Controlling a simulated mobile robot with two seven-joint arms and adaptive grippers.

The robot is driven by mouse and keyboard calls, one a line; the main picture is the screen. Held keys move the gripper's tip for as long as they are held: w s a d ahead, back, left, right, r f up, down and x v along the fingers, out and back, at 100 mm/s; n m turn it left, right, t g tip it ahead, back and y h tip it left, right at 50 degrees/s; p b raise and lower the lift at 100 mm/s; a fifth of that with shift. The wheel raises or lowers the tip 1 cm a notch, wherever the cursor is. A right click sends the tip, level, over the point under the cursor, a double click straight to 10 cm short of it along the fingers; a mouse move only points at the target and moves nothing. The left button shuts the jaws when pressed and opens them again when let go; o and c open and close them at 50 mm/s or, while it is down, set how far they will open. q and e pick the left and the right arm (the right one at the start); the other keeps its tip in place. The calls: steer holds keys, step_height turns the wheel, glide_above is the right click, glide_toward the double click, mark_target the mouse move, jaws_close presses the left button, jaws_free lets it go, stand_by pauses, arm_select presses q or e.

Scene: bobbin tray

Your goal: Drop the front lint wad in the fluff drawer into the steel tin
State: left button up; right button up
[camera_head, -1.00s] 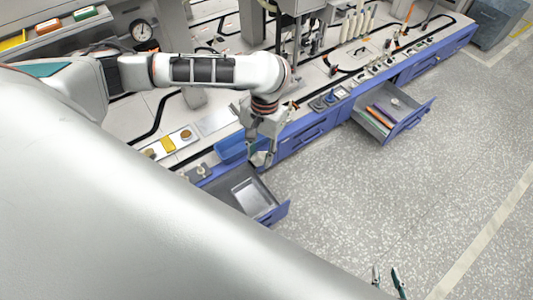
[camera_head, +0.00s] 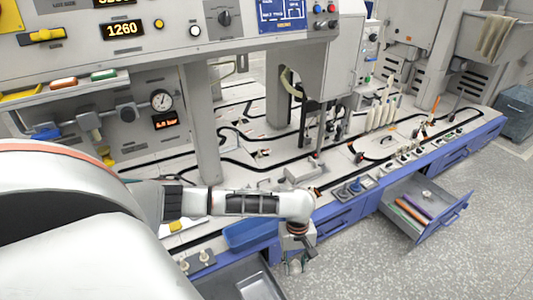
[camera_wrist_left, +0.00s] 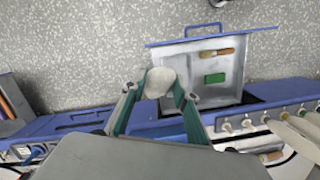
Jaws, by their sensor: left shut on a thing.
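My left gripper (camera_head: 293,266) hangs past the front of the bench, right of the near open drawer (camera_head: 262,272). In the left wrist view its green-sided fingers (camera_wrist_left: 160,92) are shut on a whitish, rounded lint wad (camera_wrist_left: 160,80). The wad sits between the fingertips, in front of an open blue-fronted drawer (camera_wrist_left: 228,72). That drawer holds a green block (camera_wrist_left: 214,78) and a wooden-handled item (camera_wrist_left: 216,52). The head view does not show the wad clearly. I cannot pick out the steel tin with certainty. My right gripper is out of view.
Another open drawer (camera_head: 440,228) with coloured strips (camera_head: 412,212) and a small pale item (camera_head: 427,195) juts out at the right. A blue bin (camera_head: 250,235) sits on the bench edge beside my left wrist. Open speckled floor lies in front of the drawers.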

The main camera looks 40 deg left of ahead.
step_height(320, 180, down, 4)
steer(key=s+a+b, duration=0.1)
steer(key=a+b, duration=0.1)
steer(key=b, duration=0.6)
arm_select(q)
steer(key=s+a+f+n+b, duration=0.1)
steer(key=s+a+f+n, duration=0.2)
steer(key=f, duration=1)
steer(key=s+a+f+n+t+b, duration=0.1)
steer(key=a+f, duration=0.6)
steer(key=f, duration=0.7)
steer(key=shift+s+a+f+n+b, duration=0.3)
steer(key=shift+s+n+b, duration=0.2)
steer(key=shift+s+n, duration=0.6)
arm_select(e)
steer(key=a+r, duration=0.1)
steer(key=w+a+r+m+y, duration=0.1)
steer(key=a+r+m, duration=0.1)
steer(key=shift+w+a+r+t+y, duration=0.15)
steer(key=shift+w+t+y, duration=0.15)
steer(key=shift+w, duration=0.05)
arm_select(q)
steer(key=shift+w, duration=0.2)
steer(key=o, duration=0.8)
steer(key=shift+r, duration=0.15)
